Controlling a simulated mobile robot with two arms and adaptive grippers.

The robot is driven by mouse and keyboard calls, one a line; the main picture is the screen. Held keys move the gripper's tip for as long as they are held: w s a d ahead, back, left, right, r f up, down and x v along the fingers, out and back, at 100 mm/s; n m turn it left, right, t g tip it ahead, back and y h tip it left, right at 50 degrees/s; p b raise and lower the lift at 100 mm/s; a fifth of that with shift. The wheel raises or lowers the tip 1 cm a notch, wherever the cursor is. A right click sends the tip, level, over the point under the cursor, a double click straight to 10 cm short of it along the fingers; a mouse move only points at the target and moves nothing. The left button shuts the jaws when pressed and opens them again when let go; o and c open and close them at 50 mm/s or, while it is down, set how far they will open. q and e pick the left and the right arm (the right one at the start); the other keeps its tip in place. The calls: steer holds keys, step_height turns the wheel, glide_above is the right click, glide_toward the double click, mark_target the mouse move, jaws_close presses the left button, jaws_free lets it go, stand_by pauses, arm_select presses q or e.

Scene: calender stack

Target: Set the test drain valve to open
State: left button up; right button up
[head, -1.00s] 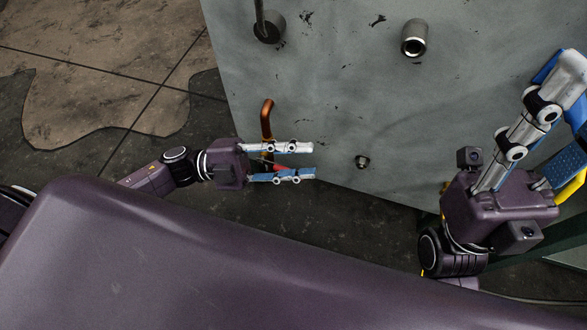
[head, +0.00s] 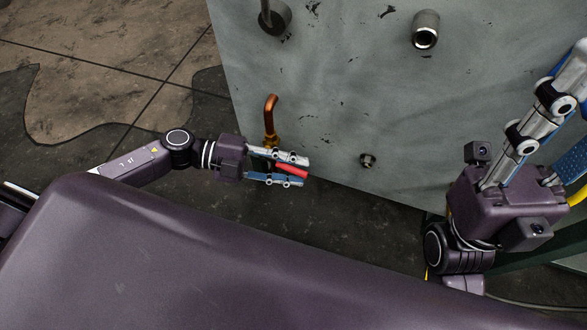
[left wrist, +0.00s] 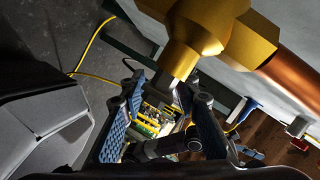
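The test drain valve hangs from a curved copper pipe (head: 270,108) low on the grey panel in the head view. Its red handle (head: 292,171) lies between the fingers of my left gripper (head: 296,172) and shows near their tips. The fingers stand apart, one above and one below the handle; contact is not clear. In the left wrist view the brass valve body (left wrist: 200,32) is large and close at the top, above the open fingers (left wrist: 165,112); the red handle is not clearly seen there. My right gripper (head: 568,110) is open and empty at the right.
The grey panel (head: 330,85) carries a metal pipe stub (head: 425,30), another fitting (head: 273,20) and a small bolt-like fitting (head: 367,160). A yellow cable (left wrist: 88,45) lies on the floor in the left wrist view. The floor left of the panel is clear.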

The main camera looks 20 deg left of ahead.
arm_select(q)
jaws_close()
stand_by(0.6)
